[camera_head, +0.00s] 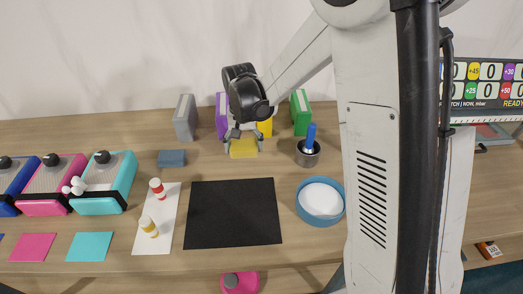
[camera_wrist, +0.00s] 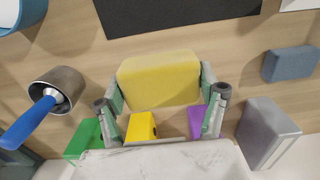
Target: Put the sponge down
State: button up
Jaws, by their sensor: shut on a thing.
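The yellow sponge (camera_head: 243,149) is between the fingers of my gripper (camera_head: 243,144), over the back part of the wooden table. In the wrist view the sponge (camera_wrist: 158,78) spans the gap between the two green-padded fingers (camera_wrist: 160,88), which are shut on its sides. The sponge looks level. I cannot tell whether its underside touches the table or is slightly above it.
A black mat (camera_head: 232,213) lies in front. A metal cup (camera_head: 307,153) with a blue-handled tool and a blue bowl (camera_head: 321,200) stand right. A blue-grey block (camera_head: 172,158) lies left. Grey (camera_head: 185,118), purple (camera_head: 221,115), yellow (camera_wrist: 141,127) and green (camera_head: 300,112) boxes stand behind.

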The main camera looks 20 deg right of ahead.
jog(key=p, duration=0.1)
send_over(260, 157)
notch_tip(260, 157, down, 5)
jog(key=shift+f, duration=0.1)
jog(key=shift+f+p, duration=0.3)
jog(key=shift+f, duration=1.7)
jog(key=shift+f, duration=0.15)
jog(key=o, duration=1)
